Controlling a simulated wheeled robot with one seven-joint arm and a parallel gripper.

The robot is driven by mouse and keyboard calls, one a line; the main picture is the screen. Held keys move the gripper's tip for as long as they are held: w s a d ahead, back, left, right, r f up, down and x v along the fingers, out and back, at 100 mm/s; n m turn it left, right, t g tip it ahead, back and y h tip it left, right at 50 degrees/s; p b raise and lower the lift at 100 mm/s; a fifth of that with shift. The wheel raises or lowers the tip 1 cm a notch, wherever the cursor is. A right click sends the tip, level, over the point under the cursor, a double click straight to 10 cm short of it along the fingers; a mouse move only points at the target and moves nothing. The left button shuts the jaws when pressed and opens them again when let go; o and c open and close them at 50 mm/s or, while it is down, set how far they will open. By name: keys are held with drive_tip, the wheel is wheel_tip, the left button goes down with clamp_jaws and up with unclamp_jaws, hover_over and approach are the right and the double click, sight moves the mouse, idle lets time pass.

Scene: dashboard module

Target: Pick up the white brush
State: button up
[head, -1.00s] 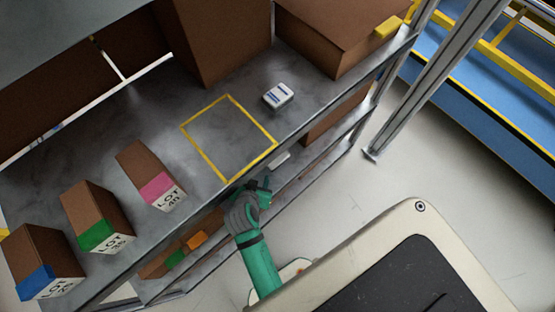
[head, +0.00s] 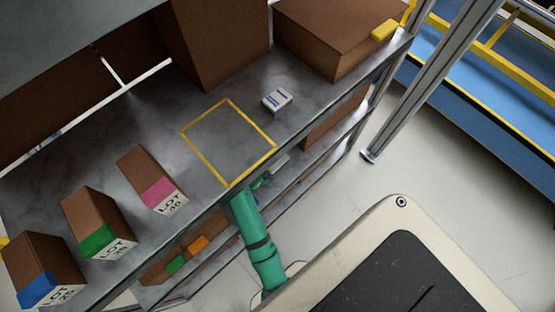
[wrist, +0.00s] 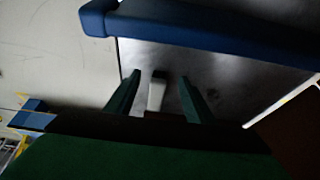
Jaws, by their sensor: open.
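A small white piece (wrist: 157,92), which looks like the white brush, lies on a grey metal surface in the wrist view. It shows between the two dark green fingers of my gripper (wrist: 158,98), with a gap on each side. The fingers are open and do not touch it. A brown part shows at its near end. In the head view, a pale object (head: 280,165) shows at the lower shelf's edge, just beyond my gripper (head: 262,182), and may be the same thing. The upper shelf partly hides my gripper there.
The upper shelf (head: 95,165) overhangs the lower level. It holds brown LOT boxes (head: 150,180), larger cartons (head: 335,40), a white blue-striped pack (head: 277,99) and a yellow square outline. A blue bar (wrist: 200,32) crosses the wrist view. A metal post (head: 430,80) stands right.

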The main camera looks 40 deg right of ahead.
sight(278, 163)
drive_tip(key=d, duration=0.7)
drive_tip(key=shift+w+d, duration=0.2)
drive_tip(key=shift+w, duration=0.05)
drive_tip(key=shift+x, duration=2.55)
drive_tip(key=shift+f, duration=0.2)
drive_tip(key=c, duration=1.1)
drive_tip(key=shift+c, duration=0.2)
drive_tip(key=shift+r, duration=0.1)
wheel_tip(278, 163, up, 4)
drive_tip(key=shift+w+f, duration=0.1)
drive_tip(key=shift+w, duration=0.05)
drive_tip(key=w+a, duration=0.3)
drive_tip(key=w, duration=0.1)
drive_tip(key=w+a, duration=0.4)
drive_tip(key=w, duration=0.1)
drive_tip(key=w+a, duration=0.3)
drive_tip(key=w, duration=0.2)
drive_tip(key=shift+a, duration=0.25)
drive_tip(key=shift+w, duration=0.25)
